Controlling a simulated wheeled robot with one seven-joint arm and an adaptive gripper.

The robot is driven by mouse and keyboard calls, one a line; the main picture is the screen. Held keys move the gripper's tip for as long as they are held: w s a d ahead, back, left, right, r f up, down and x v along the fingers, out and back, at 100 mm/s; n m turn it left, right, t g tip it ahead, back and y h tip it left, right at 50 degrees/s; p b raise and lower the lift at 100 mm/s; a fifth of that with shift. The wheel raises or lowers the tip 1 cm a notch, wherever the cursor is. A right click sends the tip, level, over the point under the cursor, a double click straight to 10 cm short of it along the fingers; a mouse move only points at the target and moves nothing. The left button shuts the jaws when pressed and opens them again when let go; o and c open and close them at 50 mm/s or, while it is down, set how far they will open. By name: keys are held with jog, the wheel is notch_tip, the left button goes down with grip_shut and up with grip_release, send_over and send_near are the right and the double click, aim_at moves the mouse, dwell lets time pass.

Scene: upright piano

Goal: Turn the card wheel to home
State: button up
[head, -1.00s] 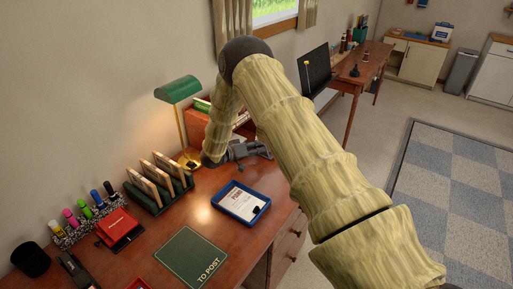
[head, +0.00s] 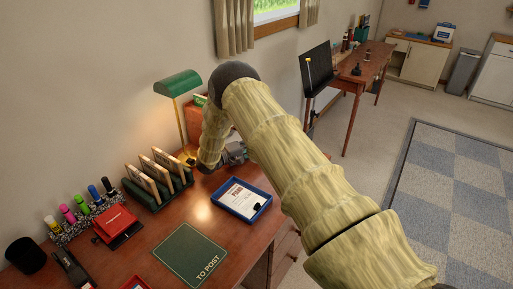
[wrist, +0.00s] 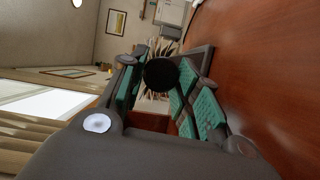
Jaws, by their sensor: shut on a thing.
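The card wheel (wrist: 167,50) shows in the wrist view as a fan of pale card edges behind a round black knob (wrist: 160,74). My gripper (wrist: 158,80), with teal finger pads, is shut on that knob, a finger on each side. The knob and fingers hide much of the wheel, and I cannot tell which card is up. In the head view my gripper (head: 235,152) is low over the back right of the desk, partly behind my arm, and the wheel cannot be made out there.
The desk's front middle is fairly clear.

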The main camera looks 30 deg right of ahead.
jog(key=shift+w+a+n, duration=0.1)
jog(key=shift+n, duration=0.4)
jog(key=o, duration=1)
jog(key=shift+f, duration=0.1)
